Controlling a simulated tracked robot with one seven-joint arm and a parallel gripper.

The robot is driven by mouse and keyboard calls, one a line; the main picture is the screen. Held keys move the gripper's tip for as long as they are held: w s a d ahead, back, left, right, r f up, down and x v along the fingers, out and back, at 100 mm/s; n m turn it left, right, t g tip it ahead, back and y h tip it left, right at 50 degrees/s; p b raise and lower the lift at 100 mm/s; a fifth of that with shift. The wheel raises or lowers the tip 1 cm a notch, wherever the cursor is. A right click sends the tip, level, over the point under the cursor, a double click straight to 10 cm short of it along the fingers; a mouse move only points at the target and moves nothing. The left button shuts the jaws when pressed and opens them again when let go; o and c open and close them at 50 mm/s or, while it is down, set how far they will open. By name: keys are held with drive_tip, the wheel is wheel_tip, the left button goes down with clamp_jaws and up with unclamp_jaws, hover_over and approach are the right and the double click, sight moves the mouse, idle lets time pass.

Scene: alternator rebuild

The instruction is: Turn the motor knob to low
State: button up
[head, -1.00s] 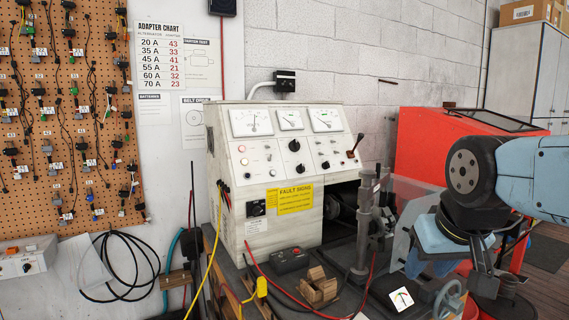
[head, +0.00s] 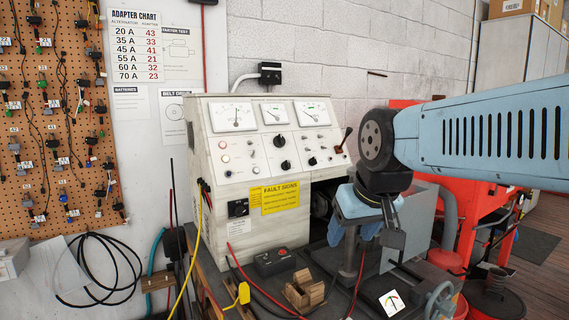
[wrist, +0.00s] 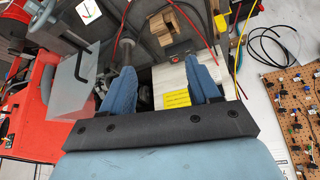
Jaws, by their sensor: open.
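The test bench (head: 262,150) is a worn white cabinet with three dials and a sloped control panel. Black knobs sit on the panel: an upper middle knob (head: 279,140), a lower middle knob (head: 282,165) and a smaller right knob (head: 312,161). A black square control (head: 238,208) is on the lower front, left of a yellow sign. Labels are too small to read, so I cannot tell which is the motor knob. My gripper (head: 354,230) hangs open and empty, right of and below the panel. Its blue fingers (wrist: 163,68) are spread in the wrist view.
A dark lever (head: 345,138) stands at the panel's right edge. A grey post (head: 350,255), wooden block (head: 305,292), black box (head: 274,262) and cables are on the worktop. A red cabinet (head: 430,180) is behind my arm. Space before the panel's left half looks clear.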

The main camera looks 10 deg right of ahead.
drive_tip(key=w+a+r+n+y, duration=0.1)
drive_tip(key=w+r, duration=0.3)
drive_tip(key=w, duration=0.4)
drive_tip(key=w+a+r+n, duration=0.1)
drive_tip(key=w+r, duration=0.2)
drive_tip(key=w, duration=0.5)
drive_tip(key=n+t+y, duration=0.1)
drive_tip(key=t+y, duration=0.1)
drive_tip(key=t, duration=0.1)
approach(289, 164)
drive_tip(key=x, duration=0.9)
drive_tip(key=shift+w+a, duration=0.1)
drive_tip(key=shift+w, duration=0.2)
